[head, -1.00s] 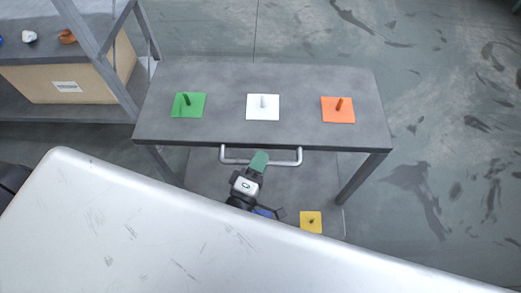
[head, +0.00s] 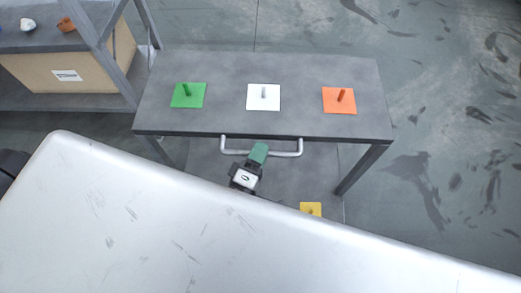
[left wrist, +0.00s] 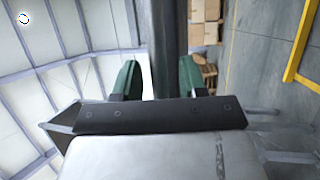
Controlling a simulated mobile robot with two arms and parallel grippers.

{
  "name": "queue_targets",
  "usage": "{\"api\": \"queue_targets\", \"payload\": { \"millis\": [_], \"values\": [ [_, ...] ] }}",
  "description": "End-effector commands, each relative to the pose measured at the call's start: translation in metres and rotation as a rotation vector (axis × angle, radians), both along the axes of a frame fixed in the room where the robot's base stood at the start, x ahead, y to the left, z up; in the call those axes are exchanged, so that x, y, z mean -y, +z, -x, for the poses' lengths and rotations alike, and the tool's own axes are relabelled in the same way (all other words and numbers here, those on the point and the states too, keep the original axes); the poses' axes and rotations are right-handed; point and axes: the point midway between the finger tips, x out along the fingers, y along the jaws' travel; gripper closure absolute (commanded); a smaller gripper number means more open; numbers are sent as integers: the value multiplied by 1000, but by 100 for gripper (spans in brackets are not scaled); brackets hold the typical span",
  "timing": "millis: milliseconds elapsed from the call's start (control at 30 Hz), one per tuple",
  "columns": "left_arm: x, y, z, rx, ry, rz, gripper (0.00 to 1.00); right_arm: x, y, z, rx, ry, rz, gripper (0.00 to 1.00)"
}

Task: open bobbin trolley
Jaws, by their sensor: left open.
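The bobbin trolley (head: 220,68) is a dark grey table with upright pegs on green, white and orange squares. Its pale U-shaped handle (head: 286,155) runs along the near edge. In the head view my left gripper (head: 258,152) is at the middle of the handle, its green fingers overlapping the bar. In the left wrist view the green fingers (left wrist: 155,78) stand apart, with a dark grey bar (left wrist: 169,45) showing between them. I cannot tell whether the fingers touch it. My right gripper is not in view.
A large pale scratched surface (head: 190,225) fills the foreground and hides most of my left arm. A shelf (head: 85,103) with a cardboard box (head: 60,70) stands at the left. A yellow square (head: 311,208) shows low down. The floor at the right is clear.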

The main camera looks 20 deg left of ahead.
Motion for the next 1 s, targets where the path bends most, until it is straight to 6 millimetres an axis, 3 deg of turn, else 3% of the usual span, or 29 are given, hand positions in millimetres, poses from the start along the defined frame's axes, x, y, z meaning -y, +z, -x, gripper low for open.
{"api": "queue_targets", "payload": {
  "millis": [500,700,1000],
  "values": [
    [-11,-18,90,-4,-2,-1,58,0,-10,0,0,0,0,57],
    [-12,-19,101,-1,0,0,58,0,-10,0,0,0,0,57],
    [-12,-19,102,-1,0,0,58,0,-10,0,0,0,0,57]
  ]
}}
